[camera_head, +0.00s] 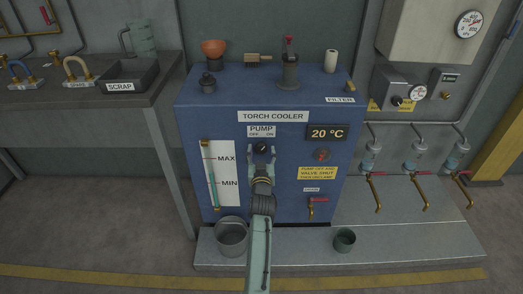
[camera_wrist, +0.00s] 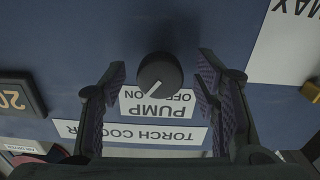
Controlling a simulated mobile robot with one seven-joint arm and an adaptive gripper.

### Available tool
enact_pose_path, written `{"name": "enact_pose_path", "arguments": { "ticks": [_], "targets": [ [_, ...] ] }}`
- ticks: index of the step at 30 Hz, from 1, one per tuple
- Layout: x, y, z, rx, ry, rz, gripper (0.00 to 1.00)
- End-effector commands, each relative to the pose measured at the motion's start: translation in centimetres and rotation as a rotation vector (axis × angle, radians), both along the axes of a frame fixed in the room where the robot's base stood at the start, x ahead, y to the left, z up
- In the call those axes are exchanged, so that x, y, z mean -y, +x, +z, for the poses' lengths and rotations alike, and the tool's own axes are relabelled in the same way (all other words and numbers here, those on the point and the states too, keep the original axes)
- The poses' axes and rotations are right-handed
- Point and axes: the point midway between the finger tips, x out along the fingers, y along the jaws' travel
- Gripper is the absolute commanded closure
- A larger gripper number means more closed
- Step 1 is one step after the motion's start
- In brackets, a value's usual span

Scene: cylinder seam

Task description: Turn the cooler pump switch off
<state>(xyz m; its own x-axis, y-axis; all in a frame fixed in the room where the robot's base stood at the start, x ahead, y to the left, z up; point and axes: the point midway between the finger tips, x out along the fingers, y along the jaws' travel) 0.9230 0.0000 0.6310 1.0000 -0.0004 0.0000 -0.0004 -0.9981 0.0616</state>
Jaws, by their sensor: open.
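The pump switch (camera_head: 262,147) is a round black knob on the front of the blue torch cooler (camera_head: 215,122), under the label PUMP, OFF, ON. In the wrist view the knob (camera_wrist: 160,75) appears upside down with its label, and its white pointer line slants toward the ON side. My gripper (camera_head: 262,155) is open in front of the panel. In the wrist view its two padded fingers (camera_wrist: 160,85) stand on either side of the knob, with a visible gap to each. Whether the fingertips reach the knob's depth is unclear.
A level gauge (camera_head: 222,175) is left of the switch. A bucket (camera_head: 232,238) and a small pot (camera_head: 344,240) stand below on the plinth.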

Motion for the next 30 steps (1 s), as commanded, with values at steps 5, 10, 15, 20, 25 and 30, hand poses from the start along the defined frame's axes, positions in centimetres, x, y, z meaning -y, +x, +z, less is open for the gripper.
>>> {"name": "enact_pose_path", "arguments": {
  "ticks": [5, 10, 15, 20, 25, 30],
  "targets": [
    [-0.01, 1.12, -0.02, -0.001, 0.000, 0.000, 0.44],
    [-0.02, 1.20, 0.00, 0.000, 0.000, 0.001, 0.44],
    [-0.02, 1.19, 0.01, 0.000, -0.001, 0.001, 0.49],
    [-0.02, 1.18, 0.01, 0.000, -0.001, 0.001, 0.60],
    [-0.01, 1.17, 0.01, 0.000, -0.001, 0.000, 0.72],
    [-0.01, 1.17, 0.01, 0.000, -0.001, 0.000, 0.83]
  ]
}}
